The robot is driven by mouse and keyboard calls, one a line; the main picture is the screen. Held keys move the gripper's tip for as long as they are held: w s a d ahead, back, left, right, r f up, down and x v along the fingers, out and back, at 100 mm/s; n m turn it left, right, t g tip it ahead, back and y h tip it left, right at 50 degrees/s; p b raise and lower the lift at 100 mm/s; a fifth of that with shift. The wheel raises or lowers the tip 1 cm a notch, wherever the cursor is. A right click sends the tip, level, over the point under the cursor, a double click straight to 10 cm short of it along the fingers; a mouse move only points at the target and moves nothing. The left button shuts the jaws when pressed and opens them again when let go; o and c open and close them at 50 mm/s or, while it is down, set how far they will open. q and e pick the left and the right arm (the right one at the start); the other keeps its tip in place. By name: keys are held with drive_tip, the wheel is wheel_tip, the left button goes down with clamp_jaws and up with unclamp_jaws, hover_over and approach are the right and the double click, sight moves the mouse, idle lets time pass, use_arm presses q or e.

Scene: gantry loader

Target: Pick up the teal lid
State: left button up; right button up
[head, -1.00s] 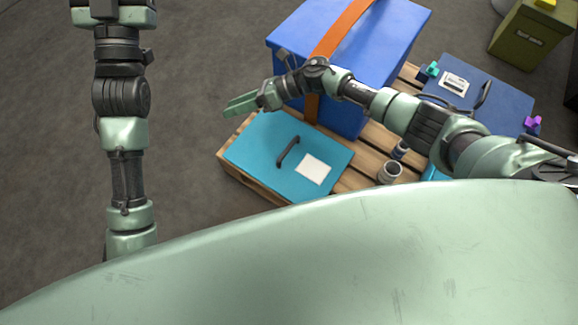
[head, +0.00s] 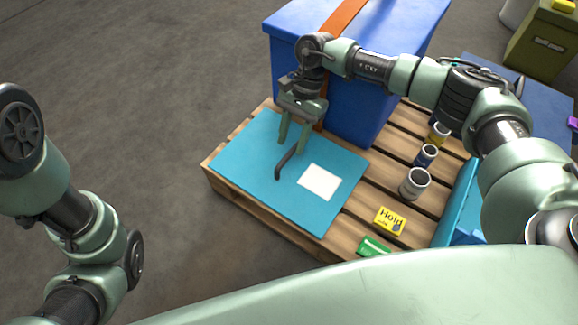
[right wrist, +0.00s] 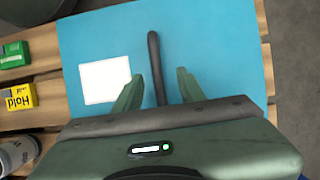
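The teal lid (head: 250,165) lies flat on the wooden pallet, with a dark bar handle (head: 287,161) and a white label (head: 320,182) on top. My right gripper (head: 291,147) points down over the lid at the far end of the handle. It is open. In the right wrist view the lid (right wrist: 210,40) fills the middle, and the handle (right wrist: 156,65) runs between the two spread fingers (right wrist: 156,88), with a gap on each side. My left arm shows at the lower left, but its gripper is out of view.
A big blue box (head: 360,110) with an orange strap (head: 340,20) stands behind the lid on the pallet (head: 345,225). Several cans (head: 414,183), a yellow "Hold" card (head: 390,221) and a green block (head: 374,247) are to the right. Floor at left is clear.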

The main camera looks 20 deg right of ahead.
sight(290, 153)
drive_tip(key=b+x, duration=0.4)
drive_tip(key=x, duration=0.1)
drive_tip(key=shift+s, duration=0.15)
drive_tip(key=shift+r, duration=0.1)
clamp_jaws()
idle(1.1)
